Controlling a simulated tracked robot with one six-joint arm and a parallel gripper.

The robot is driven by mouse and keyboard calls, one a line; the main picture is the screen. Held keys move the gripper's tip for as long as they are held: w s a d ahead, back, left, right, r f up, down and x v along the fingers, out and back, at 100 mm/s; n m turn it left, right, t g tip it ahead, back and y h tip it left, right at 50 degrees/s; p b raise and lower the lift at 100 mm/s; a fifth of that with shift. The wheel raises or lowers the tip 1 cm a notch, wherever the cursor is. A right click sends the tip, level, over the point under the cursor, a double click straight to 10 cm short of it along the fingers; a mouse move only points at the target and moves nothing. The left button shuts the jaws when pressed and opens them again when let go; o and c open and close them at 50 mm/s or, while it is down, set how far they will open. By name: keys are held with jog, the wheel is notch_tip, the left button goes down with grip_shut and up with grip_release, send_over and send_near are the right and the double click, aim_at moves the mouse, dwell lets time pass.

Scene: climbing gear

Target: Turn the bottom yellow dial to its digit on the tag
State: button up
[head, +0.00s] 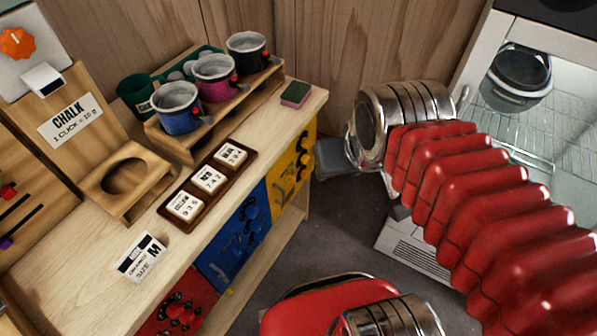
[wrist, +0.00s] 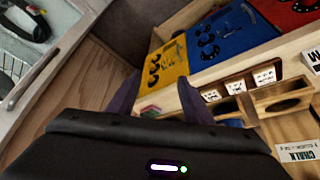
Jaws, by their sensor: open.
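A blue panel (head: 238,240) and a red panel (head: 183,305) adjoin the yellow one. Mugs on a wooden rack (head: 271,76) and a sponge (head: 296,94) stand on the bench top. An open white appliance (head: 419,240) is at right. Floor (head: 330,215) before the panels shows free room.

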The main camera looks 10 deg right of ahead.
jog(key=w+d+f+m+y, duration=0.4)
jog(key=f+m, duration=0.3)
jog(key=f, duration=0.9)
jog(key=w+d+f+m+g+y, duration=0.1)
jog(key=w+f+m+y, duration=0.5)
jog(key=f, duration=1)
jog(key=w+d+f+m+y, duration=0.35)
jog(key=f+m, duration=0.55)
jog(key=f, duration=0.7)
jog(key=w+d+f+m+t, duration=0.1)
jog(key=w+f+m+t, duration=0.2)
jog(key=f+m+t, duration=0.1)
jog(key=w+d+r+m+t, duration=0.2)
jog(key=w+d+r+t, duration=0.1)
jog(key=w+d+t, duration=0.1)
jog(key=w+d, duration=0.1)
jog(key=w, duration=0.1)
jog(key=shift+w+d, duration=0.15)
jog(key=shift+w, duration=0.2)
jog(key=shift+h, duration=0.25)
